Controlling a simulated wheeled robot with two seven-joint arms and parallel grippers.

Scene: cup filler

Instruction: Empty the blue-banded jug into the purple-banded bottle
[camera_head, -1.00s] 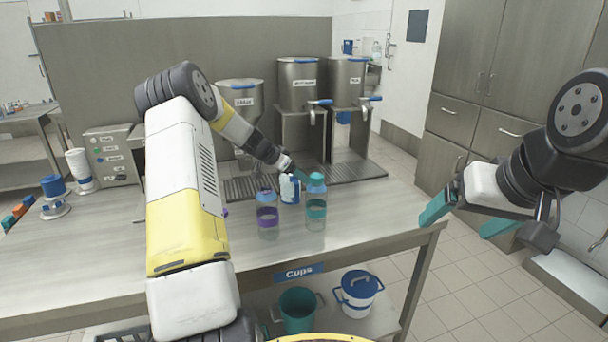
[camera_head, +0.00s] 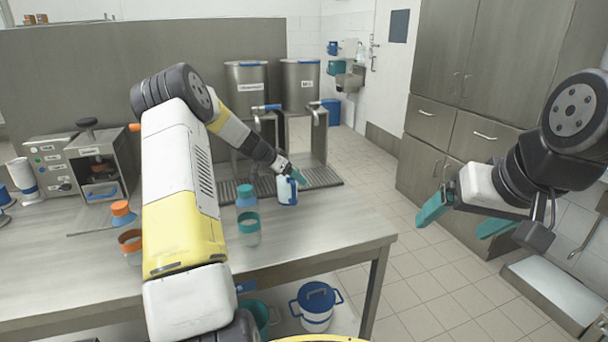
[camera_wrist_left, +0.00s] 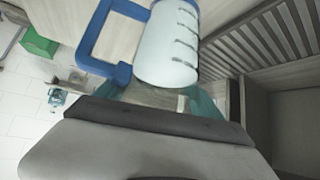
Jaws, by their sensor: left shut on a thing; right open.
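The blue-banded jug (camera_head: 287,190) is white with a blue handle. My left gripper (camera_head: 295,178) is shut on it, in front of the drip tray; it looks roughly upright, and whether it touches the counter is unclear. The left wrist view shows the jug's white side (camera_wrist_left: 166,45) and blue handle, with the teal fingers (camera_wrist_left: 160,98) behind it. The purple-banded bottle does not show; my left arm may hide it. A teal-banded bottle (camera_head: 248,228) stands left of the jug. My right gripper (camera_head: 465,218) is open and empty, right of the counter.
An orange-banded bottle (camera_head: 130,245) stands left of my left arm. Metal dispensers (camera_head: 246,95) and a slatted drip tray (camera_head: 318,177) are at the counter's back. A blue-lidded white pot (camera_head: 316,308) sits on the lower shelf. The counter's right part (camera_head: 335,225) is clear.

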